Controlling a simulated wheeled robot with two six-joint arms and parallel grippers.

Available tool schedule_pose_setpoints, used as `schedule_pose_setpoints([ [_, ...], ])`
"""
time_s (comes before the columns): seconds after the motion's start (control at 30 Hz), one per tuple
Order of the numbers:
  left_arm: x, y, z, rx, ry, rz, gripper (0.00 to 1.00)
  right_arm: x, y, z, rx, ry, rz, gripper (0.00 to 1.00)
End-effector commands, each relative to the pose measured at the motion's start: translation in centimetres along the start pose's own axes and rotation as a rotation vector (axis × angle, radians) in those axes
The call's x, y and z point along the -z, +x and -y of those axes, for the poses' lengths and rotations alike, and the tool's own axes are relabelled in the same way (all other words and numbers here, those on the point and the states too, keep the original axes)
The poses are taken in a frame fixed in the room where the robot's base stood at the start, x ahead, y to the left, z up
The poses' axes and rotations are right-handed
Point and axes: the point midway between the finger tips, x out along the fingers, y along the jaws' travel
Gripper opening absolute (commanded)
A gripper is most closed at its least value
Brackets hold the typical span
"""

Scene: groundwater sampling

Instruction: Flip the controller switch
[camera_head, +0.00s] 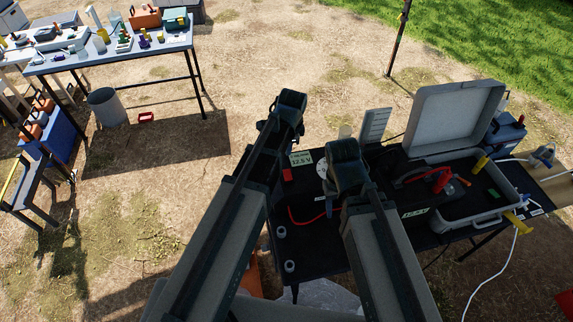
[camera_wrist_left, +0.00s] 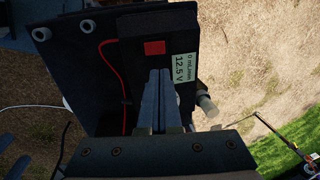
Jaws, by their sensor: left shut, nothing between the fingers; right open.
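The controller (camera_wrist_left: 133,30) is a black box with a red switch (camera_wrist_left: 154,48) and a white label reading 0 mL/min, 12.5 V (camera_wrist_left: 182,67). In the head view its red switch (camera_head: 287,174) and label (camera_head: 301,158) show between my two arms. My left gripper (camera_wrist_left: 160,72) is shut and empty, its fingertips pointing at the controller face just below the red switch in the wrist view. Contact cannot be told. In the head view my left gripper (camera_head: 288,107) shows mostly its wrist. My right gripper (camera_head: 344,160) is over the black table; its fingers are mostly hidden.
The black table (camera_head: 310,262) holds an open grey case (camera_head: 455,115) with a red-handled tool (camera_head: 438,178) at right. A red cable (camera_wrist_left: 108,60) runs beside the controller. A blue-grey table (camera_head: 120,55) with equipment stands far left, with bare ground between.

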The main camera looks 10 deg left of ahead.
Motion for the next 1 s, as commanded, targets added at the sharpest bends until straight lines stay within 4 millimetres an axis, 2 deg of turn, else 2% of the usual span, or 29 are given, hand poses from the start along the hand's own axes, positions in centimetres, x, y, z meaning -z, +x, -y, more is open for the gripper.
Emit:
schedule_pose_setpoints([
  [0.17, 0.0, 0.7, 0.0, 0.0, 0.0, 0.0, 0.0, 0.0, 0.7, 0.1, 0.0, 0.0, 0.0, 0.5],
  [0.37, 0.0, 2.5, -0.1, -0.001, 0.0, 0.0, 0.0, 0.1, 2.5, 0.2, 0.0, 0.001, 0.0, 0.5],
  [1.0, 0.0, 11.5, -0.1, 0.0, 0.0, 0.0, 0.0, 0.7, 11.3, 1.1, 0.0, 0.002, 0.0, 0.5],
])
